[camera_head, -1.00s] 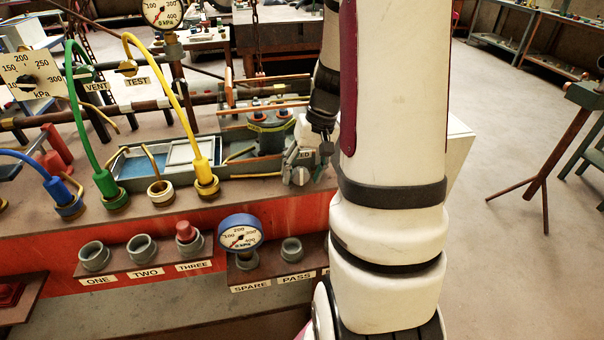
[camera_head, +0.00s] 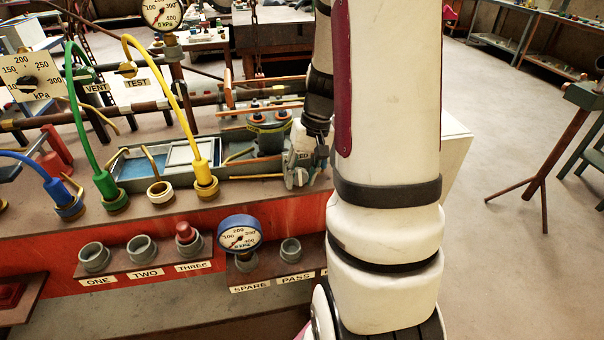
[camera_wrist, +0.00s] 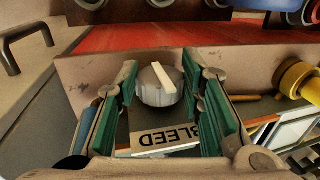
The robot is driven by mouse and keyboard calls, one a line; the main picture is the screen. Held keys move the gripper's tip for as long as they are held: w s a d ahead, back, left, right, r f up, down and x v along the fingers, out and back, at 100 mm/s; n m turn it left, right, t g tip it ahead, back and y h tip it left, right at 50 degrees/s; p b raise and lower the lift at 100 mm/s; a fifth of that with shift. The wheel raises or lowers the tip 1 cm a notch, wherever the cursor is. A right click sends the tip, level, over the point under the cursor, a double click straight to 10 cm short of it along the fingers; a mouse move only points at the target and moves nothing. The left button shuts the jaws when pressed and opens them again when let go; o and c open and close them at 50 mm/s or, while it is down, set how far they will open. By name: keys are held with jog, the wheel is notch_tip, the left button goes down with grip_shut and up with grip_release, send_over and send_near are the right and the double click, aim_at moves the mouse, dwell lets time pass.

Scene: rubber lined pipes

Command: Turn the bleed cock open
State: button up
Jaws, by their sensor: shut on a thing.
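The bleed cock is a round grey knob (camera_wrist: 153,91) with a white pointer bar, upright at the middle of the wrist view. The pointer bar is tilted, its top leaning left. My gripper (camera_wrist: 166,88) has its green-padded fingers on either side of the knob and is shut on it. The BLEED label (camera_wrist: 165,138) reads upside down just below the knob. In the head view the knob (camera_head: 297,178) sits at the bench's right end, with my gripper (camera_head: 312,165) at it and my arm covering what is to the right.
A yellow hose fitting (camera_head: 205,180), a green hose (camera_head: 86,130) and a blue-rimmed gauge (camera_head: 240,234) stand to the left. A grey twin-post unit (camera_head: 268,130) is behind the knob. Open floor (camera_head: 490,130) lies to the right.

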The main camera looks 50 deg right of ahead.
jog(key=shift+w+a+r+g+h+p, duration=0.1)
jog(key=shift+a+g+h+p, duration=0.05)
jog(key=shift+g+h+p, duration=0.4)
jog(key=shift+w+a+g+h+p, duration=0.15)
jog(key=shift+g+h+p, duration=0.2)
jog(key=shift+h+p, duration=0.25)
jog(key=g+h+p, duration=0.1)
jog(key=h, duration=0.1)
jog(key=shift+a+g+h, duration=0.1)
jog(key=shift+g+h, duration=0.2)
jog(key=shift+h, duration=0.05)
jog(key=shift+w+a+f+g+h+p, duration=0.1)
jog(key=shift+f+g+h+p, duration=0.1)
jog(key=shift+g+h, duration=0.75)
jog(key=shift+w+a+f+g+h+p, duration=0.1)
jog(key=shift+g+h+p, duration=0.1)
jog(key=shift+g+h, duration=0.7)
jog(key=shift+h, duration=0.35)
jog(key=o, duration=1.2)
jog(key=shift+t, duration=0.25)
jog(key=shift+c, duration=0.2)
jog(key=shift+s+d, duration=0.1)
